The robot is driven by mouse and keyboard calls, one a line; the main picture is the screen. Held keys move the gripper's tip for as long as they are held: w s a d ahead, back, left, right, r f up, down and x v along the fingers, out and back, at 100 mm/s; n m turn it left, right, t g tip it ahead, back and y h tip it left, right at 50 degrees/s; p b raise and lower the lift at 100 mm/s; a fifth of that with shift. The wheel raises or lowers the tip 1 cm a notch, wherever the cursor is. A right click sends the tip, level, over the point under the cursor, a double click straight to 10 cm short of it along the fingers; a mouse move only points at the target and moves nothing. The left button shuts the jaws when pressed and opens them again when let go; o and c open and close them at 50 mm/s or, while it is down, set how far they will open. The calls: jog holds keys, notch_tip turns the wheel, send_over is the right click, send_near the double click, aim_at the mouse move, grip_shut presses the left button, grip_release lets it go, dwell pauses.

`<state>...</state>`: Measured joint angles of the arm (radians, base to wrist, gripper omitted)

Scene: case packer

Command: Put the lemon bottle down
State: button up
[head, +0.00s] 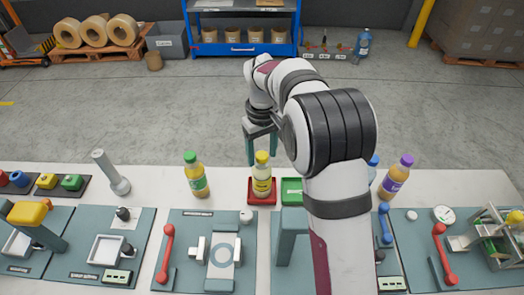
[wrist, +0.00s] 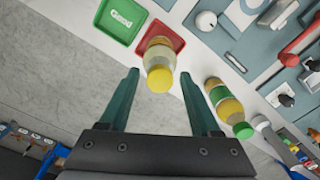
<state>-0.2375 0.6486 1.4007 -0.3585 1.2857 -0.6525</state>
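The lemon bottle (head: 262,182), with a yellow cap and yellow label, stands upright on the red tray (head: 252,198). In the wrist view the bottle (wrist: 158,60) is seen cap-first, over the red tray (wrist: 178,40). My gripper (head: 264,148) is behind the bottle in the head view, with its green fingers spread. In the wrist view the open gripper (wrist: 158,74) points toward the bottle. The fingertips lie to either side of the cap in the picture, and nothing is held. Contact with the bottle is not visible.
A green tray (head: 291,197), marked Good in the wrist view (wrist: 121,18), sits beside the red one. A green-capped bottle (head: 196,177) stands left; a purple-capped bottle (head: 396,178) stands right. My arm partly hides a blue-capped bottle (head: 373,166). Fixture panels line the front.

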notch_tip(320, 180, up, 12)
jog(key=s+d+m, duration=0.2)
jog(key=s, duration=0.4)
jog(key=s+d+r+m, duration=0.1)
jog(key=s+d+m, duration=0.1)
jog(key=s, duration=0.4)
jog(key=s+d+m+y, duration=0.1)
jog(key=s+d+m, duration=0.1)
jog(key=s, duration=0.4)
jog(key=shift+s+d+r+m, duration=0.2)
jog(key=shift+s+d+m, duration=0.05)
jog(key=shift+s+m, duration=0.1)
jog(key=s+f+m, duration=0.1)
jog(key=s+f, duration=0.1)
jog(key=s, duration=0.2)
jog(key=s+f+m, duration=0.2)
jog(key=s, duration=0.3)
jog(key=s+d+f+m, duration=0.1)
jog(key=s+f+m, duration=0.1)
jog(key=s, duration=0.3)
jog(key=shift+f+y, duration=0.4)
jog(key=shift+f, duration=0.1)
